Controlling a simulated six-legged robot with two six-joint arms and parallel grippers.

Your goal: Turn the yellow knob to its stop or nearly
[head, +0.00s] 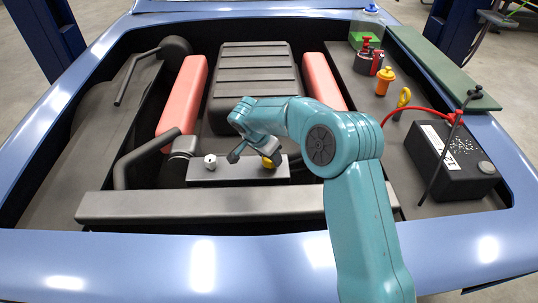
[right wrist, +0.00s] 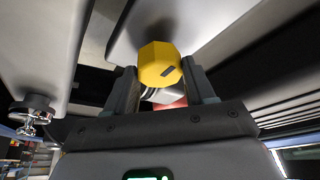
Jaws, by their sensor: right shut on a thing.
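The yellow knob (right wrist: 157,62) is faceted, with a dark mark on its face, in the right wrist view. It also shows in the head view (head: 269,162), partly hidden by my gripper, at the right part of a grey block (head: 232,172). My right gripper (right wrist: 160,84) has a finger on each side of the knob and is shut on it. In the head view my right arm reaches in from the lower right and its gripper (head: 254,155) is at the knob. How far the knob is turned cannot be told. My left gripper is not in view.
A white knob (head: 210,161) sits on the grey block left of the yellow one. A black ribbed cover (head: 253,75) lies behind, between red covers (head: 184,95). A black battery (head: 452,165) stands at right. A grey crossbar (head: 200,207) runs in front.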

